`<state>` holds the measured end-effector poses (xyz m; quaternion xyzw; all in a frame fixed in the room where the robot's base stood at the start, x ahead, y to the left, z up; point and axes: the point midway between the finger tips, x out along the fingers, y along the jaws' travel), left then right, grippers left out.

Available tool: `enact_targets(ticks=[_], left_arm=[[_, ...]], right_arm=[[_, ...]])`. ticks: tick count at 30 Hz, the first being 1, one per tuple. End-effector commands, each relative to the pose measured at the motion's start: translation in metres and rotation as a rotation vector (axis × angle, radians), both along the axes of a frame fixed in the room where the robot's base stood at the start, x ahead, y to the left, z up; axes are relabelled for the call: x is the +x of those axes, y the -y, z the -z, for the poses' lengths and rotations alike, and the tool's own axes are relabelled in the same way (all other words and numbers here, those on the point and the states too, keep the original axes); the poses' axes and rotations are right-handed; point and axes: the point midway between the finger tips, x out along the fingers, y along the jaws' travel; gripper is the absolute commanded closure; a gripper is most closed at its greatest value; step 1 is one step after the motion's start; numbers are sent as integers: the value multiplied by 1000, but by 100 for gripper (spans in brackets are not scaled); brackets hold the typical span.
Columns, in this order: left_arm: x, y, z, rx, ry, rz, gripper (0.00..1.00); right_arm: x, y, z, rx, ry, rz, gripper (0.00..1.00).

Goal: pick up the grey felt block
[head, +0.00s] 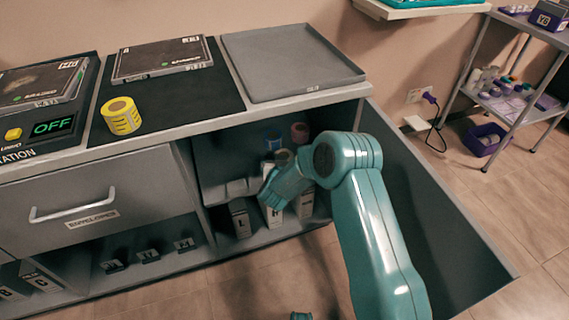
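My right arm comes in from the lower right and reaches into the open cabinet compartment (205,165). Its gripper (272,200) is at the front of the compartment, seen from behind, and whether its fingers are open or shut does not show. A grey block-like shape (237,188) lies inside, just left of the gripper; I cannot tell whether it is the grey felt block. The arm and gripper hide part of the compartment. My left gripper is not clearly seen; only a small teal part shows at the bottom edge.
Labelled boxes (240,220) stand on the compartment floor, close around the gripper. The open door (430,200) stands to the right of my arm. The counter above holds a yellow tape roll (121,115) and an empty grey tray (290,62). A wheeled cart stands at right.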

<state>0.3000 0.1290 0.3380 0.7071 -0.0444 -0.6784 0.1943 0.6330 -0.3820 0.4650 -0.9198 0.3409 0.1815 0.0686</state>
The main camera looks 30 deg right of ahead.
Motion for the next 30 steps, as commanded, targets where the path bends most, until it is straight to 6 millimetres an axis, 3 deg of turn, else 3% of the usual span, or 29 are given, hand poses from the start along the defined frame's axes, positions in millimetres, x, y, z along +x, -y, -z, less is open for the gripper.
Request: enact_targets(ticks=[7,12,19,24,30], left_arm=[[4,-4,24,2,7,-15,68],[11,-5,28,7,29,-17,68],[11,-5,26,7,32,-17,68],[11,-5,26,7,31,-16,68],[11,-5,26,7,31,-16,68]], right_arm=[[24,17,22,0,2,-1,1],[37,27,24,2,0,-3,1],[37,29,23,1,0,-4,1],[37,30,23,1,0,-4,56],[37,30,23,1,0,-4,59]])
